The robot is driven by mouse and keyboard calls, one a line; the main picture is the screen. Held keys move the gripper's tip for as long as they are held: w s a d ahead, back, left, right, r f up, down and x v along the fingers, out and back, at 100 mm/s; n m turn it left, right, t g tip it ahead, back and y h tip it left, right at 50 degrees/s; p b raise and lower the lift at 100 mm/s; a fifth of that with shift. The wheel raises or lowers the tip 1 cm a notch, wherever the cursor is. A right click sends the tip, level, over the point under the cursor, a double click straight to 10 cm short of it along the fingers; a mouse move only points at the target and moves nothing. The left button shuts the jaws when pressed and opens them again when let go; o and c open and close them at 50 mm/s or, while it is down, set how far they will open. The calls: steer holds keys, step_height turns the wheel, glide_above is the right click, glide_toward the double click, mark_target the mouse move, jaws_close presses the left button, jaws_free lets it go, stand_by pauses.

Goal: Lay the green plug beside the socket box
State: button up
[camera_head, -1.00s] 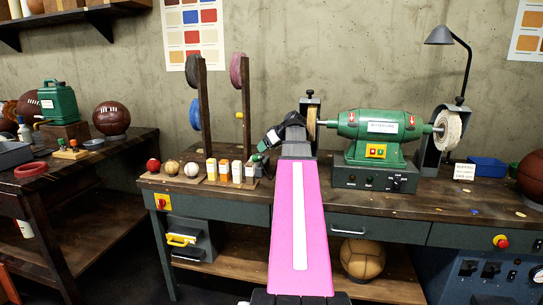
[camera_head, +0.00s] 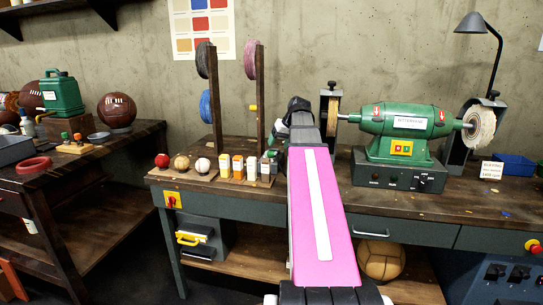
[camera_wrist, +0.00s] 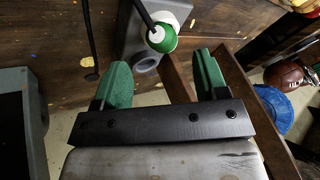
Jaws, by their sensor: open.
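In the wrist view, the green plug (camera_wrist: 162,38) has a white centre and a black cable rising from it. It overlaps the top face of the grey socket box (camera_wrist: 137,32), which has a round opening in its side. I cannot tell whether the plug is seated in the box or rests on it. My gripper (camera_wrist: 160,72) is open and empty, with its two green fingers apart below the plug in the picture. In the head view my pink arm hides most of the area around my gripper, and I cannot clearly make out the plug or the box.
The wooden rack (camera_head: 260,110) with coloured discs stands left of my arm. The green grinding machine (camera_head: 395,130) is to the right. A brown football (camera_wrist: 283,73) shows in the wrist view.

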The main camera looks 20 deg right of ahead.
mark_target(273, 152)
steer(key=shift+x, duration=2.85)
steer(key=shift+w+a, duration=0.1)
steer(key=shift+w, duration=0.05)
steer(key=shift+c, duration=0.3)
steer(key=c, duration=1)
steer(key=shift+r, duration=0.2)
